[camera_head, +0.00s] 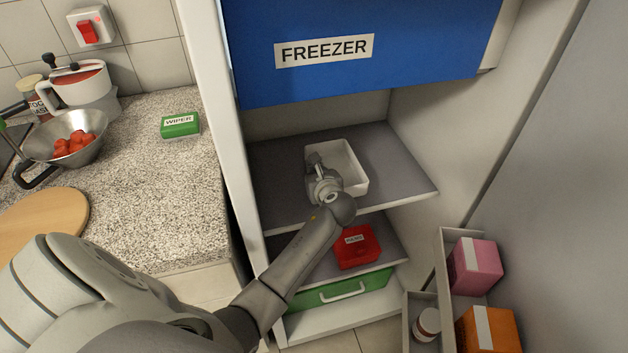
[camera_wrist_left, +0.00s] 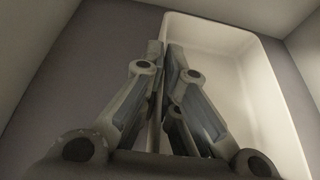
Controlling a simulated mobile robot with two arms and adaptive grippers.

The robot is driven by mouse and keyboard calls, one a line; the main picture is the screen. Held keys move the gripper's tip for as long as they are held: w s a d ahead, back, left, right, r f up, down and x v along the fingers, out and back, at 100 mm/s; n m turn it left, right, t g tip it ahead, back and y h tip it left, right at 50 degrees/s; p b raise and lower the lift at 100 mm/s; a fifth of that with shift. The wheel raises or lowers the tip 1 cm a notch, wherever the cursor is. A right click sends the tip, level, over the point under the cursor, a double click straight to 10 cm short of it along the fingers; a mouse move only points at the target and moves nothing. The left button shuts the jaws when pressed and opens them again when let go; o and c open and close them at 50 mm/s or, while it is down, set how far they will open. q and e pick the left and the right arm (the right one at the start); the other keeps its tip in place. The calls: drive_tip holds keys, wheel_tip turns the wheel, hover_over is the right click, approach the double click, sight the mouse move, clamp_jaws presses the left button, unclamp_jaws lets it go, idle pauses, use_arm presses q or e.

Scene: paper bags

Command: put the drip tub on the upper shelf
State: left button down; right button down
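The drip tub is a white, shallow, empty rectangular tub (camera_head: 354,165). It is at the upper shelf (camera_head: 400,180) under the freezer door; I cannot tell whether it rests fully on the shelf or hangs just above it. My left gripper (camera_head: 314,160) is at the tub's left wall. In the left wrist view the tub (camera_wrist_left: 235,80) is to the right, and the fingers of my left gripper (camera_wrist_left: 166,50) are closed on its side wall, one on each side. The tub looks level. My right gripper is not in view.
The blue freezer door (camera_head: 360,50) hangs above the shelf. A red box (camera_head: 357,248) lies on the lower shelf, above a green drawer (camera_head: 335,295). Door racks at right hold a pink box (camera_head: 474,266) and an orange box (camera_head: 488,330). The counter (camera_head: 170,190) is left.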

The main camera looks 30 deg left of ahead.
use_arm(q)
drive_tip(key=shift+w+a+f, duration=0.1)
drive_tip(key=shift+w+f, duration=0.1)
drive_tip(key=shift+f, duration=0.05)
wheel_tip(320, 180, down, 3)
drive_tip(key=shift+w+f+b, duration=0.1)
drive_tip(key=shift+f+b, duration=0.05)
drive_tip(key=shift+b, duration=0.3)
drive_tip(key=c, duration=1.7)
unclamp_jaws()
drive_tip(key=shift+f, duration=0.1)
drive_tip(key=shift+o, duration=0.3)
